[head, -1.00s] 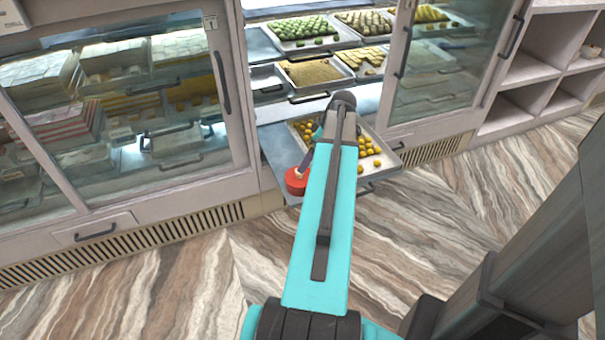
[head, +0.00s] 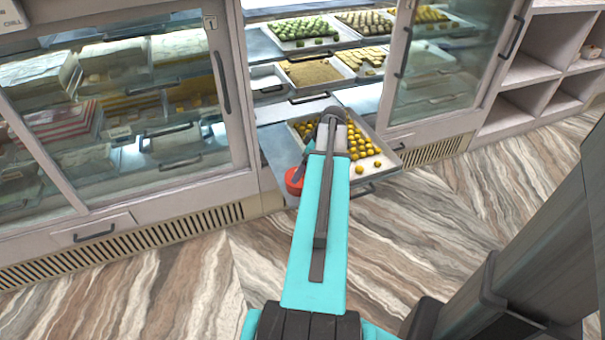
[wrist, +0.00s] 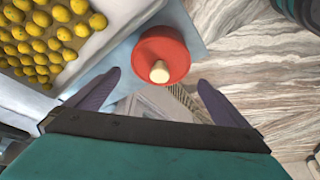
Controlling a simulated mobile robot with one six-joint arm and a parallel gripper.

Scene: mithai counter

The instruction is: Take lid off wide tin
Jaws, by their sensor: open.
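The wide tin shows as a round red lid (wrist: 168,50) with a pale cream knob (wrist: 160,72) in the wrist view. It stands on the blue-grey pulled-out shelf, near the shelf's edge. In the head view the red tin (head: 294,181) is at the shelf's left front corner, partly hidden by my arm. My gripper (wrist: 155,85) is open and empty in the wrist view, its two dark fingers spread to either side below the lid. The knob lies between and a little beyond the fingertips in the picture, with no contact visible. The tin's body under the lid is mostly hidden.
A metal tray (head: 384,152) of yellow round sweets is beside the tin on the pulled-out shelf (head: 279,147). Glass-fronted cabinets stand on both sides, the left with a door (head: 175,95). More sweet trays fill the upper shelves. The marble-patterned floor (head: 430,220) in front is clear.

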